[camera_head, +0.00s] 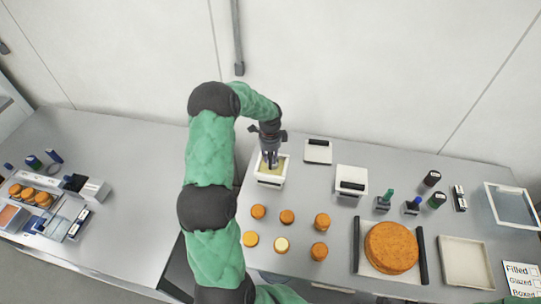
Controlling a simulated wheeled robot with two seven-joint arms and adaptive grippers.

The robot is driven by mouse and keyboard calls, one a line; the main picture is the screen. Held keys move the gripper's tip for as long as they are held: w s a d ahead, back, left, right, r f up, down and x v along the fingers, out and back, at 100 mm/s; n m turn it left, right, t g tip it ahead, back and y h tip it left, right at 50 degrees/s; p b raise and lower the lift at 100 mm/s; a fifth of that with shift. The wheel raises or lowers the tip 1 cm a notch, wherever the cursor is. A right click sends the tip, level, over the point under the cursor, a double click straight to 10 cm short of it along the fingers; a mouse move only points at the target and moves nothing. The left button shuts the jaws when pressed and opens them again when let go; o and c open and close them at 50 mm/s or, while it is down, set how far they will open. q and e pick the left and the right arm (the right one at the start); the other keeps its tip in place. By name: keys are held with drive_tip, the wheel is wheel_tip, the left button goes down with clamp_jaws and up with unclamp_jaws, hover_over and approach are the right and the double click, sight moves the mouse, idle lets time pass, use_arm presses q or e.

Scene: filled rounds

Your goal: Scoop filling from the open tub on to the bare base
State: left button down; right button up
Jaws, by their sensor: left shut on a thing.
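My left arm reaches over the table from the bottom. Its gripper (270,160) points down over the open tub, shut on a dark, thin tool that looks like a scoop; its lower end is hard to make out at the tub. The open tub (270,182) is white and square with pale yellow filling inside. In front of it are several small orange-brown rounds in two rows. One front-row round (282,244) has a pale top. My right gripper is out of view.
Two white, dark-marked containers (318,152) (351,180) stand right of the tub. A large brown cake (391,247) sits between dark bars. Several small bottles (432,178), an empty pale tray (466,262) and a label card (521,278) lie further right. A left table (120,150) holds a packed box.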

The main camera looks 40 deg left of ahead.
sight(271, 169)
use_arm(q)
drive_tip(key=shift+f+b, duration=1.3)
drive_tip(key=shift+f, duration=0.85)
drive_tip(key=shift+r, duration=0.15)
drive_tip(key=shift+r+p, duration=2.65)
drive_tip(key=shift+r, duration=1.55)
drive_tip(key=shift+f, duration=0.1)
